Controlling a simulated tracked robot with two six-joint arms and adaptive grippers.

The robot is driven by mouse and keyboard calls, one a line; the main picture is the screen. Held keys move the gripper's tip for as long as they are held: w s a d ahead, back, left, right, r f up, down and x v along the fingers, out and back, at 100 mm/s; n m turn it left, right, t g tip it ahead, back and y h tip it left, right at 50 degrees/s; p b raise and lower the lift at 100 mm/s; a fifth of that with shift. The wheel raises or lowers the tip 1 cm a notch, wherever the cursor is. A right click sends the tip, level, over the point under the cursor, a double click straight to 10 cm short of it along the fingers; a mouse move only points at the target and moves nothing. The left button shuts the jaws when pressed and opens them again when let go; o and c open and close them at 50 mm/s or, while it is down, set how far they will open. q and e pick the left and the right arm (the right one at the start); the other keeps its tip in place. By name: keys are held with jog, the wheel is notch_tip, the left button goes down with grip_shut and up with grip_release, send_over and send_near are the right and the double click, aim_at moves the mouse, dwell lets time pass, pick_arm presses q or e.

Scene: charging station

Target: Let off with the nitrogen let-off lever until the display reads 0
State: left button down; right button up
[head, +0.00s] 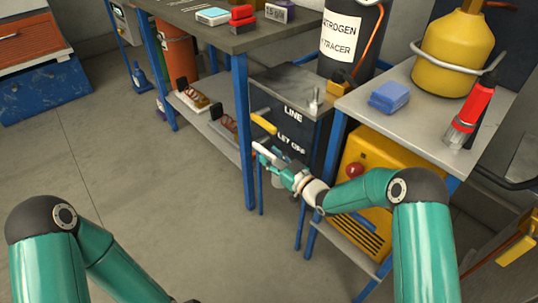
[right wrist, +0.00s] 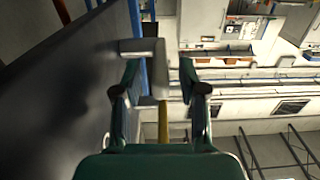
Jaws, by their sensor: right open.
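The dark cabinet (head: 296,90) carries the white words LINE and LET OFF. A yellow lever (head: 263,123) sticks out near LINE, and a pale grey let-off lever (head: 268,147) sticks out below it, near LET OFF. My right gripper (head: 270,160) is open at the grey lever. In the right wrist view the grey lever (right wrist: 160,72) lies between the two open fingers (right wrist: 159,76), and a yellow bar (right wrist: 163,122) shows behind. I cannot tell whether a finger touches the lever. No readable display shows.
A black nitrogen tracer cylinder (head: 345,40) stands behind the cabinet. At right, a shelf (head: 410,118) holds a yellow tank (head: 452,50), a blue block (head: 389,97) and a red tool (head: 470,110). A blue table leg (head: 244,135) stands close left of my right gripper.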

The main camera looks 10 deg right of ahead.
jog(key=shift+w+a, duration=0.4)
jog(key=shift+w, duration=0.15)
grip_shut()
